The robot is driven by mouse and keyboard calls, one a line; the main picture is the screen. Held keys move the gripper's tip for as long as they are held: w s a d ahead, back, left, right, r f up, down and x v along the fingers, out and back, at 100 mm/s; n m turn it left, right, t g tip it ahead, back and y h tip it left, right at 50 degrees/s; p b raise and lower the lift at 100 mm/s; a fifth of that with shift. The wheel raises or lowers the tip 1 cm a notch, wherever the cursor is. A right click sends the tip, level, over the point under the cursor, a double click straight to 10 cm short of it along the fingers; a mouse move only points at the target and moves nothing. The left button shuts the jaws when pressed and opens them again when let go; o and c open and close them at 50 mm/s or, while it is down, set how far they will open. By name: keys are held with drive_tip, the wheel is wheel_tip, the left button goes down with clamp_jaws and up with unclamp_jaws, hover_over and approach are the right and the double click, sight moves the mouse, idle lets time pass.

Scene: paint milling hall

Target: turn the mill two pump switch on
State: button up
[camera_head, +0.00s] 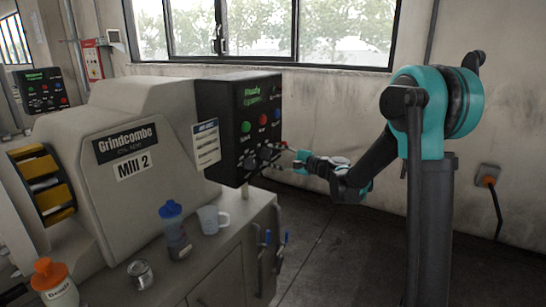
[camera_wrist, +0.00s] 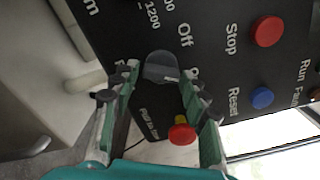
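The Mill 2 machine (camera_head: 133,190) stands at the left in the head view, with a black control box (camera_head: 222,105) on its right side. In the wrist view a dark grey rotary knob (camera_wrist: 160,66) sits on the box face, with "Off" printed beside it and another label partly hidden by a finger. My gripper (camera_wrist: 160,76) is open, its fingertips on either side of this knob, with small gaps seeming to show. In the head view my gripper (camera_head: 297,160) is at the lower right of the box face. The knob's exact pointer position is not clear.
A red Stop button (camera_wrist: 267,31), a blue Reset button (camera_wrist: 262,98) and a red-and-yellow mushroom button (camera_wrist: 182,132) are near my fingers. A blue-capped bottle (camera_head: 173,230), a mug (camera_head: 211,220) and a glass jar (camera_head: 140,274) stand on the ledge. Floor to the right is clear.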

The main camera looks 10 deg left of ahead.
drive_tip(key=shift+o, duration=0.7)
drive_tip(key=v, duration=1.2)
drive_tip(key=s+d+f+n+g+h, duration=0.1)
drive_tip(key=s+d+f+n+h, duration=0.2)
drive_tip(key=s+f+h, duration=0.35)
drive_tip(key=s+d+f+n+h, duration=0.3)
drive_tip(key=s+d+f+h, duration=0.2)
drive_tip(key=s+d+f, duration=0.3)
drive_tip(key=s+d+f+n+g+h, duration=0.1)
drive_tip(key=s+d+f+n+h, duration=0.3)
drive_tip(key=s+d+f, duration=0.4)
drive_tip(key=s+d+h, duration=0.1)
drive_tip(key=s+d, duration=0.3)
drive_tip(key=d, duration=0.1)
drive_tip(key=shift+s+d, duration=0.2)
drive_tip(key=shift+d, duration=0.15)
